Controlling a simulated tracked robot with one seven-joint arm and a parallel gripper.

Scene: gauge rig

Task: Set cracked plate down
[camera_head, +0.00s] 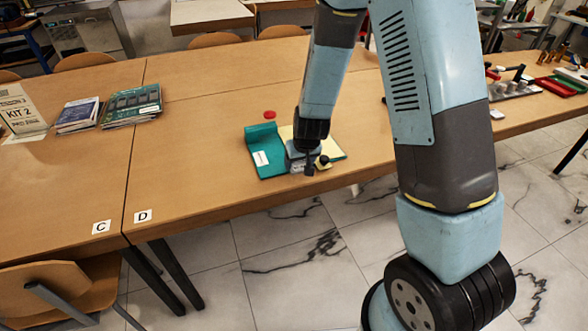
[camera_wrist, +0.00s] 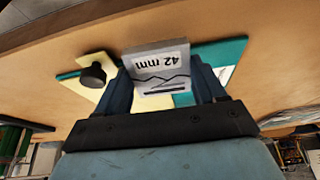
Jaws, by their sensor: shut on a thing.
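My gripper (camera_head: 307,148) reaches down over the front part of table D. In the wrist view its two dark fingers (camera_wrist: 160,82) are shut on the cracked plate (camera_wrist: 158,66), a grey plate marked "42 mm" with a dark jagged line across its face. In the head view the plate is mostly hidden by the gripper. It is over the teal and pale yellow rig; I cannot tell whether it touches it. The rig's teal part (camera_head: 262,142) has a raised back edge and a white label.
A black knob on a yellow block (camera_head: 323,161) stands close beside the gripper; the knob also shows in the wrist view (camera_wrist: 93,75). A red disc (camera_head: 270,114) lies behind the rig. Booklets (camera_head: 132,105) lie far left. The table (camera_head: 190,150) left of the rig is clear.

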